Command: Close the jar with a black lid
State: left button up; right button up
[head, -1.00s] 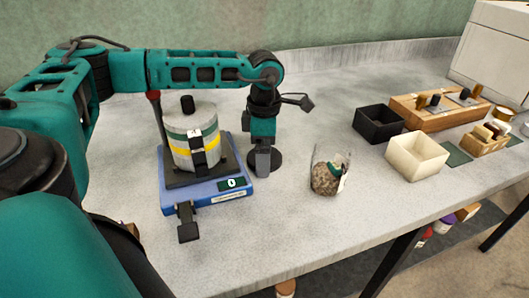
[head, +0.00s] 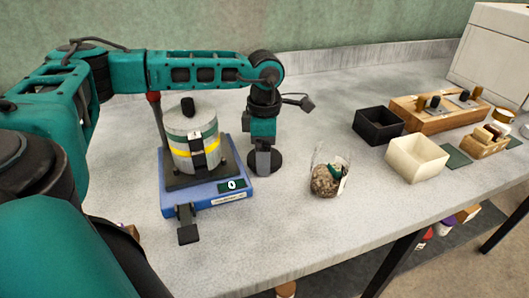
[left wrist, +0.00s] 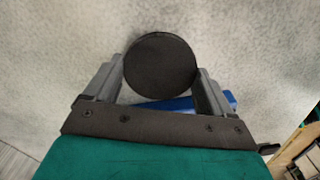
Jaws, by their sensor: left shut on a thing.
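A clear glass jar (head: 326,181) with brown grain in it stands upright on the counter, its top open. My left gripper (head: 263,160) is shut on a round black lid (head: 277,162), low over the counter to the left of the jar. In the left wrist view, the lid (left wrist: 160,64) sits flat between the two fingers of my left gripper (left wrist: 160,75). The head view does not clearly show whether the lid touches the counter. My right gripper is not in view.
A blue device (head: 209,197) bearing a grey-green cylinder (head: 181,130) with a yellow band stands left of the lid. A black box (head: 378,127), a cream box (head: 417,160) and a wooden block rack (head: 433,119) stand at the right. The counter between lid and jar is clear.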

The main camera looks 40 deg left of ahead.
pick_arm(q)
notch_tip(320, 180, up, 20)
jog(key=p, duration=0.2)
jog(key=shift+f, duration=0.15)
